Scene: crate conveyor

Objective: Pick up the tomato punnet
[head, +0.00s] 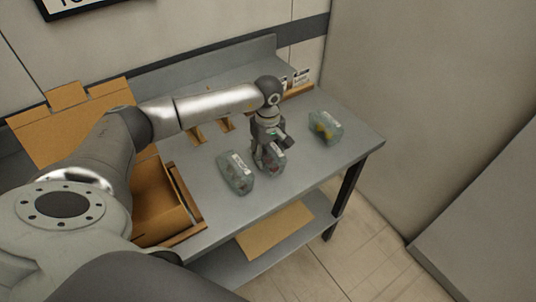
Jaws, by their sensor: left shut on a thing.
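Three clear punnets are on the grey table (215,208). My left gripper (266,158) points down and is shut on the middle punnet (275,163), which has dark reddish contents. The gripper hides part of it, and I cannot tell whether it is lifted off the table. Another punnet (236,173) with dark contents lies close to its left. The contents are too small to tell which is tomato for certain. My right gripper is not in view.
An open cardboard box (186,203) is at the table's left. A brown flat sheet (275,230) lies on the lower shelf. A grey raised ledge (215,65) runs along the back wall. The table's front right is clear.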

